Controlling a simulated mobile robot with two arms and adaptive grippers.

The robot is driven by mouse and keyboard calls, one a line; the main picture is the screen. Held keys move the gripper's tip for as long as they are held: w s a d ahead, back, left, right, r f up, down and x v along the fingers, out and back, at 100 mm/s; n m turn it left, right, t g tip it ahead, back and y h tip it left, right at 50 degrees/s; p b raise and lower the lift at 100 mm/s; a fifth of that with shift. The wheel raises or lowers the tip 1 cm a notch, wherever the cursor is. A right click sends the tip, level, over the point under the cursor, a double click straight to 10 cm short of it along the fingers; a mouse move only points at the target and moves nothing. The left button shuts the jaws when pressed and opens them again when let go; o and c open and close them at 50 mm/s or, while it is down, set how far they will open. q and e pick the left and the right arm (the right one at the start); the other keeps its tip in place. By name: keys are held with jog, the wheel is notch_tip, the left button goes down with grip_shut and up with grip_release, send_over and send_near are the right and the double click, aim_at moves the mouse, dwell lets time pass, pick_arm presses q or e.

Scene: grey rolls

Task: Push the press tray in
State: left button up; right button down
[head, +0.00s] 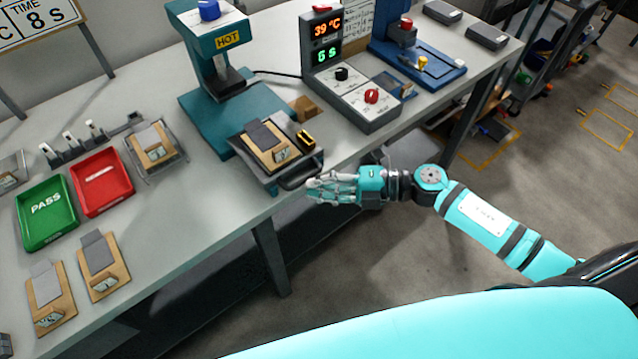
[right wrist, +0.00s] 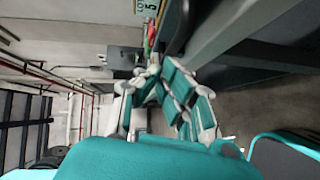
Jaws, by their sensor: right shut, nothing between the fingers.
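The teal press (head: 210,100) marked HOT stands on the grey workbench. Its dark press tray (head: 262,165) is out in front of the press head, near the bench's front edge. A wooden board (head: 259,151) with a grey piece lies on the tray. A dark handle (head: 300,174) sticks out at the tray's front. My right gripper (head: 322,187) is shut and empty, with its fingers close to the handle; I cannot tell whether they touch. Its fingers also show in the right wrist view (right wrist: 172,92), where the tray is not clear. My left gripper is out of view.
A control box (head: 351,92) with displays reading 39 °C and 6 S stands right of the press. A green PASS tray (head: 47,212) and a red tray (head: 101,182) lie left. Two more boards lie at the near left. Floor space in front of the bench is open.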

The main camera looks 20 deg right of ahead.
aim_at(283, 161)
jog(key=w+a, duration=0.1)
jog(key=w, duration=0.1)
jog(key=w+a, duration=0.1)
jog(key=w, duration=0.2)
jog(key=w+a+b, duration=0.1)
jog(key=w, duration=0.2)
jog(key=shift+s+d, duration=0.1)
jog(key=shift+s, duration=0.05)
